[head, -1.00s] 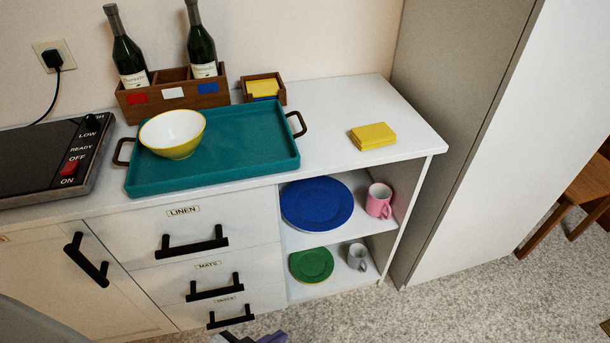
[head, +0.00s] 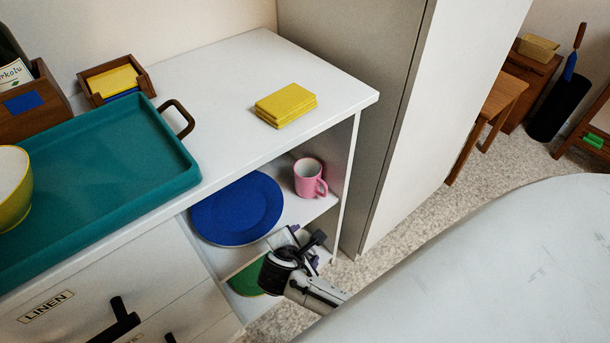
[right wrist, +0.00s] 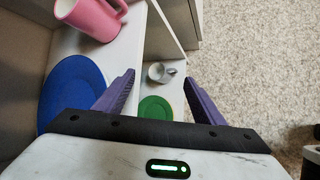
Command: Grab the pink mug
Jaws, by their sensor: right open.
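The pink mug (head: 309,178) stands upright on the upper shelf of the open cabinet, right of a blue plate (head: 237,208). Its handle faces the front right. In the right wrist view the pink mug (right wrist: 90,15) is at the top left, cut by the edge. My right gripper (head: 300,240) is in front of the open shelves, lower than the mug and apart from it. In the right wrist view its two purple fingers (right wrist: 160,95) are spread with nothing between them. My left gripper is not in view.
A green plate (right wrist: 155,108) and a grey mug (right wrist: 161,73) are on the lower shelf. The cabinet top holds a teal tray (head: 110,160) and yellow napkins (head: 286,104). A tall panel (head: 400,120) stands right of the shelves. Floor in front is clear.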

